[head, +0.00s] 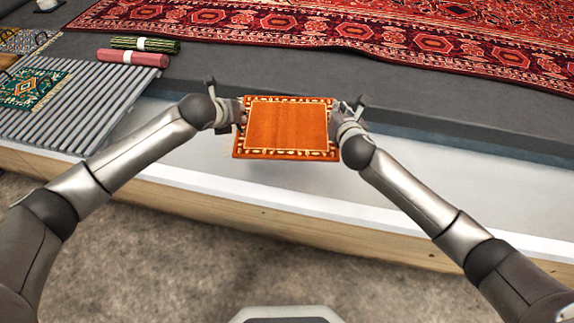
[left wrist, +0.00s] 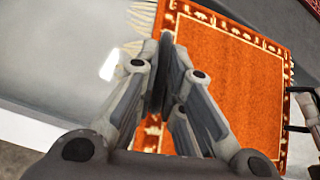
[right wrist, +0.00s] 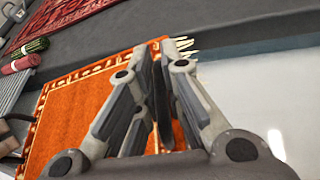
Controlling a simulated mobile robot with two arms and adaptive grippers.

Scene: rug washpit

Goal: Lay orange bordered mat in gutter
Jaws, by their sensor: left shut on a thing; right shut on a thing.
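The orange bordered mat (head: 288,127) is held between my two grippers above the white gutter (head: 200,175). It looks nearly flat, with a patterned border and pale fringe at its ends. My left gripper (head: 239,112) is shut on its left edge; the mat also shows in the left wrist view (left wrist: 228,80), with the left fingers (left wrist: 165,75) on its fringed side. My right gripper (head: 336,112) is shut on its right edge; the right wrist view shows the right fingers (right wrist: 163,75) at the mat (right wrist: 75,115). A shadow lies on the gutter floor under the mat.
A large red patterned rug (head: 400,40) lies on the dark grey ledge (head: 270,72) behind the gutter. Rolled green (head: 145,44) and red (head: 132,57) rugs lie at left, near a slatted rack (head: 85,105) bearing a green mat (head: 32,88). A wooden edge (head: 300,225) runs along the front.

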